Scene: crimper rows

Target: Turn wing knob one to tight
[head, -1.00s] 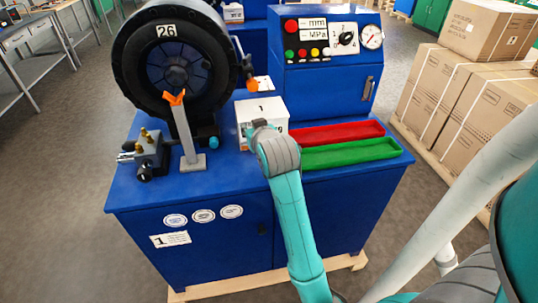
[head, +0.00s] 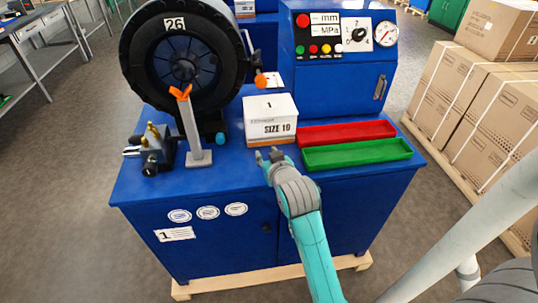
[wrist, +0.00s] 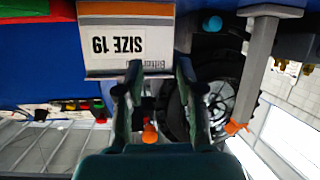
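The blue bench (head: 150,215) marked 1 carries the round black crimper head (head: 137,75) labelled 26. No part is marked as wing knob one, so I cannot tell for sure which it is. Candidates are the black knob (head: 359,34) on the panel's white numbered dial, an orange knob (head: 261,80) beside the head, also in the wrist view (wrist: 150,133), and a cyan knob (head: 221,138). My gripper (head: 268,155) is just in front of the white size box, apart from these knobs. In the wrist view its fingers (wrist: 160,75) are spread, with nothing held.
The white box (head: 270,130) stands beside red (head: 345,127) and green (head: 358,144) trays. A grey post (head: 190,125) with an orange fork top stands before the head. A brass-fitted block (head: 152,150) sits left. Cartons (head: 475,120) stand right.

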